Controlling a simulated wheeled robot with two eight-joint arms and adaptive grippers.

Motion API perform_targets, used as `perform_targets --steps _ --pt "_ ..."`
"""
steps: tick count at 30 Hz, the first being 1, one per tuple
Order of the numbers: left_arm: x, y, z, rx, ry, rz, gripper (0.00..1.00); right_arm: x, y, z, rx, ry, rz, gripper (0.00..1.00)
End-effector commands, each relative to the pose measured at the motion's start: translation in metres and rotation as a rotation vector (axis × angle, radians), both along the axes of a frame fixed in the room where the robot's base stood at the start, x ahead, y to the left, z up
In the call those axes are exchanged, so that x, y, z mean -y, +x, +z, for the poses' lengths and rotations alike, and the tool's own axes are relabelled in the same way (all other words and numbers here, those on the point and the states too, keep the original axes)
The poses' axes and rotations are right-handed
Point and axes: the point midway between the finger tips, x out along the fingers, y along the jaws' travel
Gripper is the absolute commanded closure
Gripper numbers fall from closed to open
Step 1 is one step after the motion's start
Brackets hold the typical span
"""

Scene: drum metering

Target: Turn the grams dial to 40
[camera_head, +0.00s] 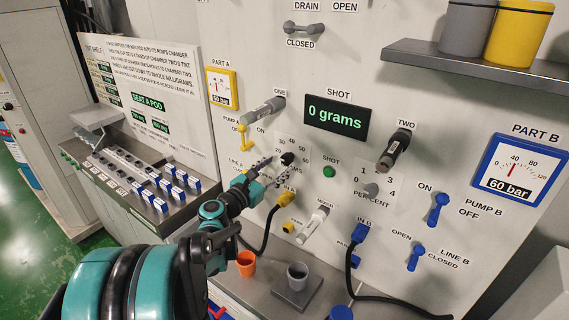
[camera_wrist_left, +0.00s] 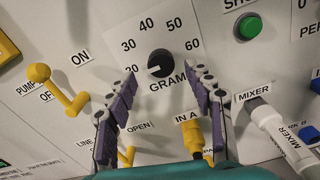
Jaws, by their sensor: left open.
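The grams dial (camera_head: 288,158) is a small black round knob on the grey panel, with numbers from 20 to 60 around it. In the left wrist view the dial (camera_wrist_left: 160,62) has a white mark that points left and slightly down, towards 20. My left gripper (camera_head: 272,170) is open in front of the panel. In the left wrist view the fingers of my left gripper (camera_wrist_left: 162,75) stand apart, below and to either side of the dial, with nothing between them. I cannot tell whether a finger touches the panel. My right gripper is not in view.
The shot display (camera_head: 336,117) reads 0 grams. The green shot button (camera_head: 329,171) is right of the dial. The yellow pump A lever (camera_wrist_left: 55,88) is to its left, and the yellow IN A plug (camera_wrist_left: 190,130) is below. A grey cup (camera_head: 297,275) stands lower down.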

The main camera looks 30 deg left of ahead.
Motion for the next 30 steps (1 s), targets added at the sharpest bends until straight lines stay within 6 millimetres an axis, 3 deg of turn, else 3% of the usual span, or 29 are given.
perform_targets --steps 7,17,23,30 --pt "0.004 0.033 -0.001 0.000 0.002 -0.003 0.47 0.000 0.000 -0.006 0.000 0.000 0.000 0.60" --pt "0.004 0.038 0.000 -0.001 0.003 -0.001 0.47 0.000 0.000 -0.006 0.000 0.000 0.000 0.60" --pt "0.004 0.038 0.000 -0.001 0.003 -0.001 0.95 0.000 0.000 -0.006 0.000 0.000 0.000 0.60" --pt "0.004 0.038 0.000 -0.001 0.010 -0.002 0.96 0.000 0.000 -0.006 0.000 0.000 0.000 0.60"
